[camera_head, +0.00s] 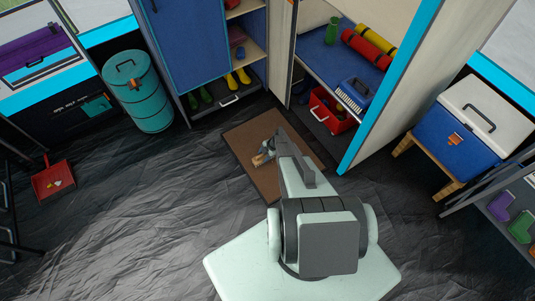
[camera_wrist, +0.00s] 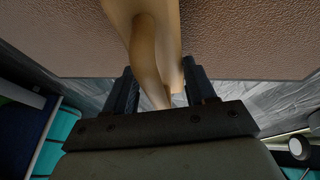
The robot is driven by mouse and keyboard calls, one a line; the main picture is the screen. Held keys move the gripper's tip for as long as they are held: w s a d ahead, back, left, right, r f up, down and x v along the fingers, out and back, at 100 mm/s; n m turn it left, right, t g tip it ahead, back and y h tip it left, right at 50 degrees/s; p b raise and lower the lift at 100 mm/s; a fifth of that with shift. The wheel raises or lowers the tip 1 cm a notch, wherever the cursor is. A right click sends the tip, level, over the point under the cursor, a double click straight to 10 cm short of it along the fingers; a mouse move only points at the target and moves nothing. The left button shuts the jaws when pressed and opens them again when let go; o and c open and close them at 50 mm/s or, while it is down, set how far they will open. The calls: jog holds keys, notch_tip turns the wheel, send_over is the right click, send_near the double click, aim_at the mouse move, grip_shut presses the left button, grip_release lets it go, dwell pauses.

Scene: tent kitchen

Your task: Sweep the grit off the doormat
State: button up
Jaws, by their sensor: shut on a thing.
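The brown doormat (camera_head: 245,143) lies on the dark floor in front of the cupboards. My arm hides part of it in the head view. It also fills the upper part of the wrist view (camera_wrist: 240,40). My gripper (camera_head: 265,155) is over the mat. In the wrist view my gripper (camera_wrist: 160,92) is shut on a tan, wooden-looking handle (camera_wrist: 148,50). The handle's far end runs out of the frame, so I cannot tell whether it touches the mat. I cannot make out grit on the mat.
A red dustpan (camera_head: 53,181) with small bits in it lies on the floor at left. A teal canister (camera_head: 140,95) and boots (camera_head: 206,95) stand behind. A red crate (camera_head: 330,115) and a blue brush-like thing (camera_head: 354,94) are at right.

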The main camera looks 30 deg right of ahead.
jog(key=shift+a+r, duration=0.15)
jog(key=shift+a, duration=0.95)
jog(key=shift+r, duration=3.9)
jog(key=shift+d, duration=0.15)
jog(key=shift+d, duration=0.4)
jog(key=d+r+m, duration=0.1)
jog(key=d+r, duration=0.2)
jog(key=d, duration=0.7)
jog(key=shift+n+g, duration=0.3)
jog(key=shift+g, duration=0.5)
jog(key=shift+s+f, duration=0.3)
jog(key=shift+f, duration=0.4)
jog(key=shift+s+f, duration=0.35)
jog(key=shift+f, duration=0.35)
jog(key=shift+s+f, duration=0.3)
jog(key=shift+f, duration=0.4)
